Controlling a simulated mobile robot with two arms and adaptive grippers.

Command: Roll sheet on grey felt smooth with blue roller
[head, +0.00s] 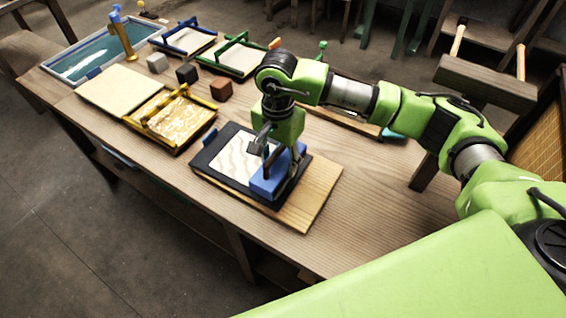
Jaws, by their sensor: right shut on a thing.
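The sheet (240,158), cream with wavy pale marks, lies on the dark grey felt (212,160) on a light wooden board (318,187). My right gripper (277,160) points down over the right part of the sheet. It is shut on the blue roller (268,185), which is at the sheet's right end. The gripper hides part of the roller, and I cannot tell whether the roller presses on the sheet. My left gripper is not in view.
A water vat (75,66) with a brass tap stands at the far left. Framed moulds (178,122), a pale stack (112,88) and small blocks (222,89) stand behind the felt. The table's front right (380,215) is clear.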

